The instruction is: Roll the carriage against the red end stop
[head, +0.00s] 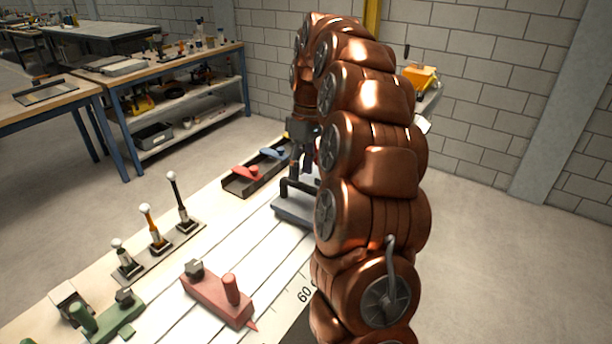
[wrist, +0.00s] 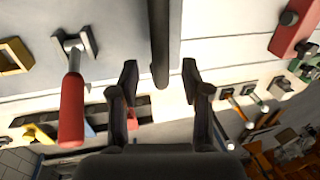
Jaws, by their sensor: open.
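The carriage (head: 290,208) is a grey plate with a dark raised handle, partly hidden behind my arm in the head view. In the wrist view its grey plate (wrist: 110,20) fills the upper left. The dark handle bar (wrist: 159,30) runs down between my open fingers, apart from both; its depth is unclear. My gripper (head: 302,162) points down over the carriage; its fingers (wrist: 160,72) also show in the wrist view. A red block (head: 214,298) with a knob and pointer, apparently the red end stop, sits on the white bed nearer the camera, apart from the carriage.
A green block (head: 115,320) stands at lower left. Three levers (head: 155,230) line the bed's left side. A dark tray (head: 240,184) holds red and blue pieces. A red-handled lever (wrist: 72,100) is close left of my fingers. The bed between carriage and red block looks clear.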

